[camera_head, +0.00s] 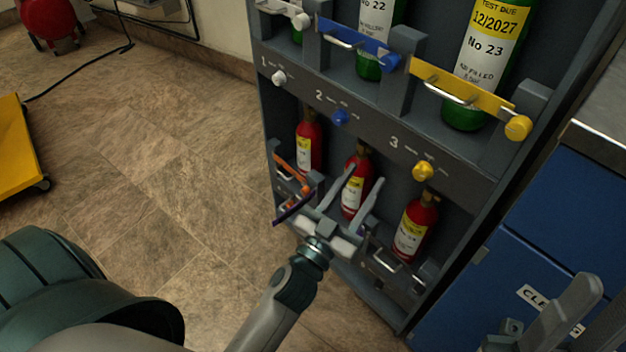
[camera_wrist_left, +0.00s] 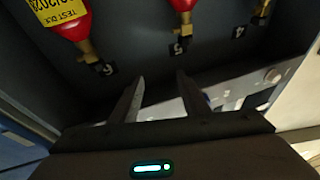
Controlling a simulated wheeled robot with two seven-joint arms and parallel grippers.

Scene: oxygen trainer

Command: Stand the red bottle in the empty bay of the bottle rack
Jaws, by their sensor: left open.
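The bottle rack (camera_head: 350,105) has three small red bottles in its lower row. The middle red bottle (camera_head: 352,200) stands in the middle lower bay, roughly upright, between the left red bottle (camera_head: 309,145) and the right one (camera_head: 416,225). My left gripper (camera_head: 358,188) is open in front of the middle bottle, its fingers apart on either side of it in the picture. In the left wrist view the bottle's neck (camera_wrist_left: 185,20) is beyond the fingertips, near label 5. No empty bay shows. My right gripper (camera_head: 545,315) is partly visible at lower right.
Green bottles (camera_head: 470,90) stand in the upper row behind coloured latch bars. An orange bar (camera_head: 291,172) and a purple bar (camera_head: 293,208) stick out at the lower left bays. A blue cabinet (camera_head: 560,215) is at right.

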